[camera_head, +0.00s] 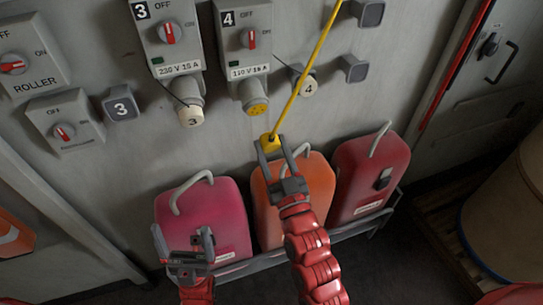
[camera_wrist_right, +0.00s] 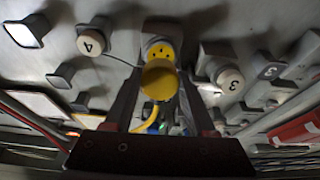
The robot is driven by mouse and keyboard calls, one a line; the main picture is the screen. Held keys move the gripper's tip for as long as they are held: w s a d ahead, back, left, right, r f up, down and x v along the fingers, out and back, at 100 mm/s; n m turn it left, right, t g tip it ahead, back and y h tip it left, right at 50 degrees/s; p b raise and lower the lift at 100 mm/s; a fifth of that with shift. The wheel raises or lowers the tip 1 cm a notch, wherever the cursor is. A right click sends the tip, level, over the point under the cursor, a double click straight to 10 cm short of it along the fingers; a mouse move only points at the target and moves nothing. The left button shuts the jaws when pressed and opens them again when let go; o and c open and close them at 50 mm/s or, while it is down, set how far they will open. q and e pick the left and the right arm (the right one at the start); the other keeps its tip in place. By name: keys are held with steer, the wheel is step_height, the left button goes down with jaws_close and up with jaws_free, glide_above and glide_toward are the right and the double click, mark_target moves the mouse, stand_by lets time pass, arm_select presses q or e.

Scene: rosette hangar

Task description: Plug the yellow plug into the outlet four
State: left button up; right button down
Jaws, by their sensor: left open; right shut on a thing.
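The yellow plug (camera_head: 270,144) is held between the fingertips of my right gripper (camera_head: 272,151), with its yellow cable running up to the upper right. In the right wrist view the plug (camera_wrist_right: 160,80) is just in front of the yellow-faced socket (camera_wrist_right: 160,50) and partly overlaps it. In the head view outlet four (camera_head: 248,45) has its yellow socket face (camera_head: 258,109) uncovered, above the plug, with a gap between them. Its cap marked 4 (camera_head: 309,86) hangs to the right. My left gripper (camera_head: 183,240) is open and empty in front of the pink canister.
Outlet three (camera_head: 172,35) is left of outlet four, with its cap marked 3 (camera_head: 191,116). Pink (camera_head: 215,215), orange (camera_head: 322,180) and red (camera_head: 355,165) canisters stand in a rack below. Grey knobs (camera_head: 355,68) stick out at the right. A barrel (camera_head: 505,220) stands far right.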

mark_target(257, 111)
steer(key=shift+w+r, duration=0.1)
steer(key=shift+r, duration=0.1)
steer(key=shift+p+x, duration=0.3)
steer(key=shift+x, duration=0.55)
steer(key=x, duration=0.4)
steer(key=shift+a+p, duration=0.1)
steer(key=shift+p, duration=0.25)
steer(key=shift+f+b, duration=0.1)
steer(key=shift+b, duration=0.55)
steer(key=shift+w+a+r, duration=0.15)
steer(key=shift+w+r, duration=0.05)
steer(key=shift+w, duration=0.1)
steer(key=shift+c, duration=0.7)
jaws_free()
steer(key=shift+f, duration=0.1)
